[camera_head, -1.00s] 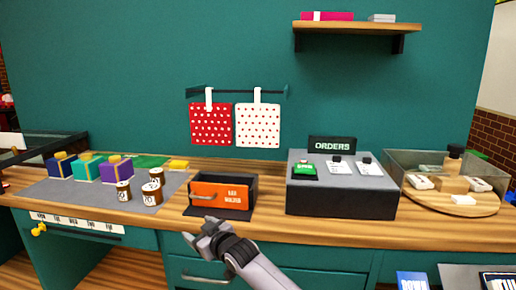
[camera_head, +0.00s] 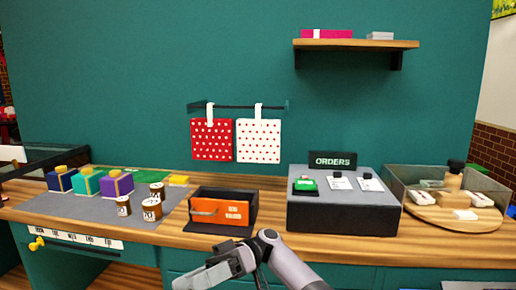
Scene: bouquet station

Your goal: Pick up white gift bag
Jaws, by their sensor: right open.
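The white gift bag (camera_head: 258,141) with red dots hangs by its white strap from a dark rail on the teal wall. A red gift bag with white dots (camera_head: 211,141) hangs close on its left. My right gripper (camera_head: 192,279) is low at the bottom of the view, in front of the counter edge. It is open, well below the bags and apart from them. Its fingertips are hard to make out. My left gripper is not in view.
An orange-fronted box (camera_head: 221,211) sits on the wooden counter (camera_head: 270,214) below the bags. A grey ORDERS console (camera_head: 343,215) stands to its right. Wrapped gifts and jars stand on the grey mat (camera_head: 84,208) at left. A shelf (camera_head: 357,44) juts out upper right.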

